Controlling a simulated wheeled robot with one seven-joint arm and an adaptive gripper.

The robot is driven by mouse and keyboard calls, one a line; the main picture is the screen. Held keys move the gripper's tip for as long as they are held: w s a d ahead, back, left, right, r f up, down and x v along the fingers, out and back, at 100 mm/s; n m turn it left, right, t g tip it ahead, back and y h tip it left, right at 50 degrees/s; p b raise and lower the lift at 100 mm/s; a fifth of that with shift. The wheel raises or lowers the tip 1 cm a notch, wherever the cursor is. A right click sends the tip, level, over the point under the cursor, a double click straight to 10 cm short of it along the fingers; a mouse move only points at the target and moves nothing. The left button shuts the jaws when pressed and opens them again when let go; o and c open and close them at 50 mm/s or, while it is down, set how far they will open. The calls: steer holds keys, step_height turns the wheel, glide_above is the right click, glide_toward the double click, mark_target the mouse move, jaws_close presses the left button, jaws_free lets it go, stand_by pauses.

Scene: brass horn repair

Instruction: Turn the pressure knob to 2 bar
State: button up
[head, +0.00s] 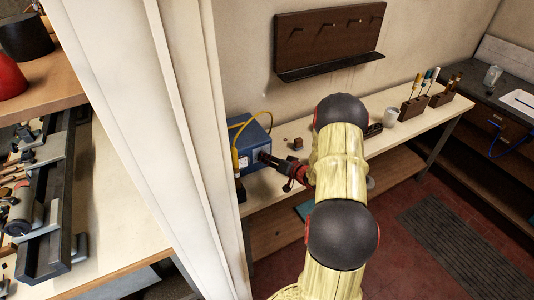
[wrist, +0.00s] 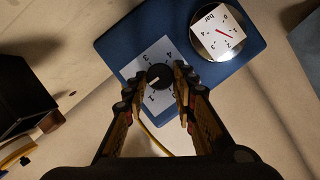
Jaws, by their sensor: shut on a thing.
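The blue box (wrist: 112,45) has a white numbered plate (wrist: 166,48) with a round black knob (wrist: 160,76) at its middle. A pale mark on the knob points to the lower left; I cannot tell exactly which number it meets. A round gauge (wrist: 203,46) with a red needle sits beside the plate, its reading too small to be sure of. My gripper (wrist: 158,92) is shut on the knob, one finger on each side, partly covering the plate. In the head view, my gripper (head: 276,166) reaches the front of the blue box (head: 252,141).
The box stands on a pale workbench (head: 270,188) against the wall. A cup (head: 390,116) and tool blocks (head: 413,107) stand farther right. A white post (head: 190,130) rises close to the left. A yellow hose (wrist: 153,137) runs below the knob in the wrist view.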

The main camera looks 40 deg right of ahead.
steer(key=m+y+p, duration=0.1)
steer(key=m, duration=0.1)
steer(key=m+t+y+p, duration=0.1)
steer(key=m, duration=0.1)
steer(key=shift+d+f, duration=0.2)
stand_by(0.5)
steer(key=o, duration=1.2)
steer(key=shift+c, duration=0.2)
steer(key=v, duration=1.2)
steer(key=shift+f, duration=0.3)
